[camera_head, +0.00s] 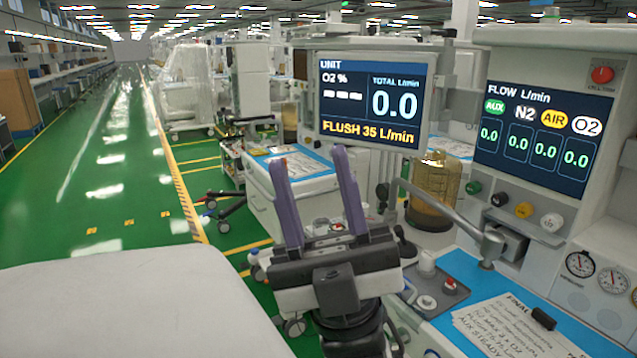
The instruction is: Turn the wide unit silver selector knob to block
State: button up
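My gripper (308,158) is in the middle of the view. Its two purple fingers are spread apart, with nothing between them, and point up and away. A wide anaesthesia unit (590,235) fills the right side, with a flow screen on its front. A small silver round knob (426,303) sits on its lower panel, right of my gripper and apart from it. I cannot tell for sure that this is the selector knob, and its setting is too small to read. A silver bent lever (446,208) reaches across above this panel.
The flow screen (535,130) has green, black, yellow and white knobs below it. A UNIT screen (371,104) stands behind my fingers. An amber canister (434,192) is right of my gripper. A blue worktop (470,275) holds a paper sheet. Green floor (100,190) is clear at left.

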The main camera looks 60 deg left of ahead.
aim_at(405, 336)
jog(key=k+l+u, duration=0.1)
jog(key=k+u, duration=0.35)
jog(key=k, duration=0.4)
